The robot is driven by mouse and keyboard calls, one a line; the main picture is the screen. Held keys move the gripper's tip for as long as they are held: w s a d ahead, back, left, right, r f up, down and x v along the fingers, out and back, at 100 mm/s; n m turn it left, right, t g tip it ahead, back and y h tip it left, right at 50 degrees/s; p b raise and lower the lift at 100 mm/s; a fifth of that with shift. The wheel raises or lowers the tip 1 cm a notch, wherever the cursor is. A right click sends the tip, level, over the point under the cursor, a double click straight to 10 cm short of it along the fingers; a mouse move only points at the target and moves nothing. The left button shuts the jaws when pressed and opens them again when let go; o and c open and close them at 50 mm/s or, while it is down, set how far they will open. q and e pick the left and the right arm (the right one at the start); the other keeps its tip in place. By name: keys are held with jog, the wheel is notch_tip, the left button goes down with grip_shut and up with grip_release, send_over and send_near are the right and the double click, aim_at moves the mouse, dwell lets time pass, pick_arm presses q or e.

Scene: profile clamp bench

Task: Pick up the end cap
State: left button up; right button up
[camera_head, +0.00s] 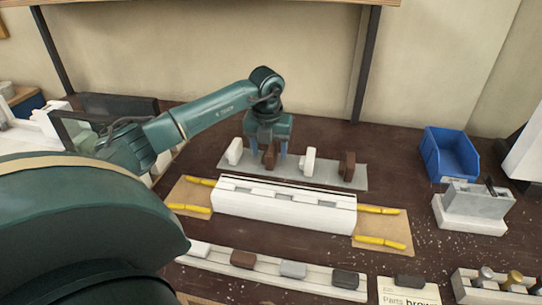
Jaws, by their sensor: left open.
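Several upright end caps stand in a row on a grey mat (225,165) behind the white profile. From the left they are a white cap (234,151), a brown cap (269,156), another white cap (308,162) and another brown cap (347,167). My left gripper (268,153) points down over the row, open. Its fingers appear on either side of the left brown cap; contact cannot be made out. The gripper body hides part of the space behind that cap. My right gripper is not in view.
A long white profile (285,214) lies in front of the mat, with yellow clamps (380,242) at both ends. A white strip (268,273) in front carries differently coloured blocks. A "Parts brown" card (408,293), blue bin (450,156) and grey fixture (472,207) are at right.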

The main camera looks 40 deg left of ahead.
pick_arm(q)
jog(key=c, duration=1.1)
jog(key=shift+o, duration=0.2)
jog(key=shift+r, duration=0.1)
